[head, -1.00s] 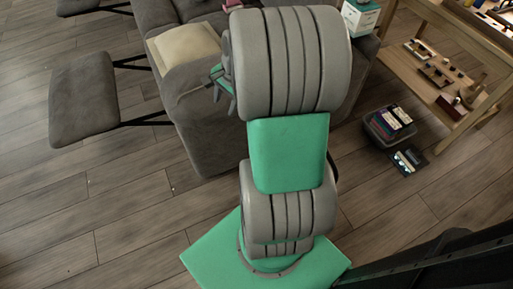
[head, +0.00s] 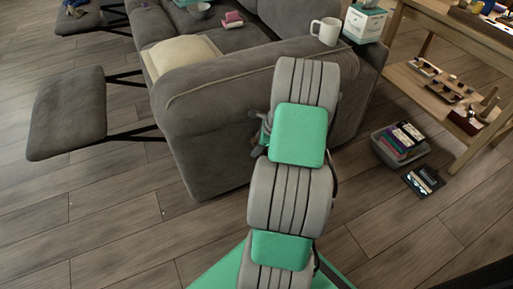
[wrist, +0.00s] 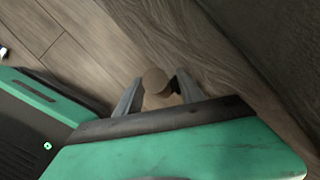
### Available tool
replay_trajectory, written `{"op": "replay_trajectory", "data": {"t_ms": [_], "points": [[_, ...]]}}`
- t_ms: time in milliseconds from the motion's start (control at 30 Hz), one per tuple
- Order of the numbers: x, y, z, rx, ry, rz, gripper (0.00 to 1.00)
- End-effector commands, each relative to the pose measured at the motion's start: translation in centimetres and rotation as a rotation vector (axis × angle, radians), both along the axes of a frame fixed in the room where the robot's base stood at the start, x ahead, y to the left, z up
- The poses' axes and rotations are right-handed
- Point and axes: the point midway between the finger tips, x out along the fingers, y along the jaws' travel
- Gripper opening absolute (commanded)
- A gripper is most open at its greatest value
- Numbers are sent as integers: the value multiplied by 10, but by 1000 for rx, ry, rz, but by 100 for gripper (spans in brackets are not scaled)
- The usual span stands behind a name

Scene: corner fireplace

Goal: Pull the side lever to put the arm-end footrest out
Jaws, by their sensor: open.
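A tan rounded knob (wrist: 154,82), which looks like the end of the side lever, shows in the wrist view. My gripper (wrist: 158,77) is open, with one grey finger on each side of the knob; I cannot tell whether they touch it. In the head view the lever and the fingertips are hidden behind my arm, by the outer side of the grey sofa arm (head: 230,85). The arm-end footrest (head: 68,113), a grey padded panel, stands out from the sofa front on black struts.
Another footrest (head: 92,17) stands out farther along. A white mug (head: 325,31) and tissue box (head: 364,22) sit on the sofa arm and back. A grey bin (head: 399,146) and a wooden shelf table (head: 440,85) stand at right. Floor in front is clear.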

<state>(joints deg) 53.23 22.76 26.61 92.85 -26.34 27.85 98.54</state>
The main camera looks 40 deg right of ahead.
Motion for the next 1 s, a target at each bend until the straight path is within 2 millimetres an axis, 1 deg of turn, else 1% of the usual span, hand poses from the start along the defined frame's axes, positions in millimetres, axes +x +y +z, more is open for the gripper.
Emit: {"op": "replay_trajectory", "data": {"t_ms": [133, 167, 700, 1000], "points": [[0, 0, 1, 0, 0, 0, 46], [0, 0, 1, 0, 0, 0, 44], [0, 0, 1, -1, -1, 1, 0], [0, 0, 1, -1, -1, 1, 0]]}}
